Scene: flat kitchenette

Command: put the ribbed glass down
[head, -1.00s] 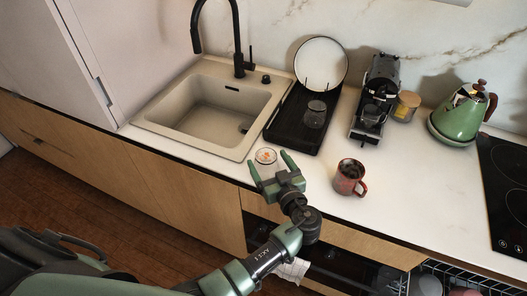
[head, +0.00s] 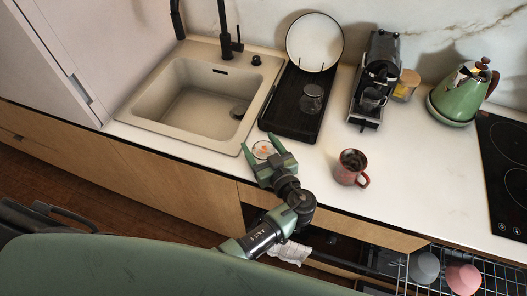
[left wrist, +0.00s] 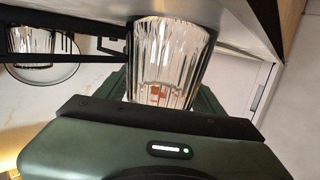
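The ribbed glass (left wrist: 170,60) is clear with vertical ribs and shows large between my left gripper's green fingers in the left wrist view. Orange marks show through it. In the head view the glass (head: 263,149) is at the counter's front edge, just right of the sink. My left gripper (head: 262,146) has a finger on each side of it, close against its walls, and looks shut on it. The glass's base is partly hidden, and I cannot tell whether it touches the counter (head: 310,160). My right gripper is not in view.
A red mug (head: 351,168) stands right. The sink (head: 195,105) is left. Free counter lies right of the mug. Below, a dishwasher rack (head: 495,275) is pulled out.

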